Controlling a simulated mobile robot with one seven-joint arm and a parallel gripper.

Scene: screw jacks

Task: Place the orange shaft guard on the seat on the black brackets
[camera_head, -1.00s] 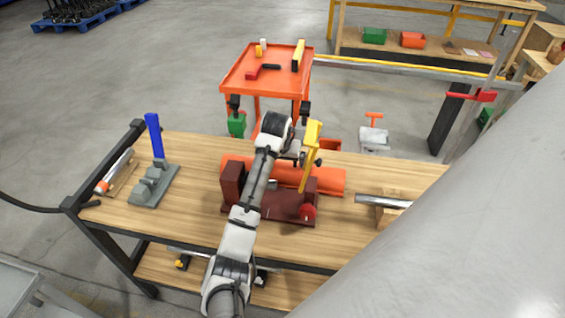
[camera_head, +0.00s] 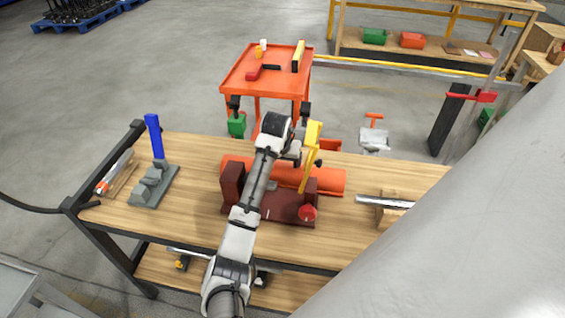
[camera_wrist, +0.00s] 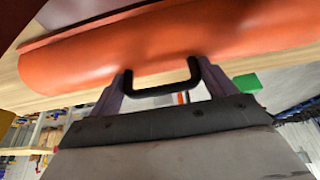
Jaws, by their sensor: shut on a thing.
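The orange shaft guard (camera_head: 330,181) is a long curved shell behind the dark red vise on the wooden bench. In the wrist view the guard (camera_wrist: 110,58) fills the upper part, with a black U-shaped handle (camera_wrist: 165,92) on its side. My gripper (camera_wrist: 163,82) is shut on this handle, one finger at each end. In the head view my wrist and the vise hide the fingers and part of the guard. Two small black pieces (camera_head: 235,103) (camera_head: 304,110) stand beyond the bench's far edge; I cannot tell whether they are the brackets. The seat is not clearly visible.
The dark red vise (camera_head: 232,183) and an upright yellow piece (camera_head: 311,150) stand close to the guard. A grey block (camera_head: 152,185) and a blue piece (camera_head: 154,136) are at left. A metal shaft (camera_head: 384,201) lies at right. An orange cart (camera_head: 275,85) stands behind the bench.

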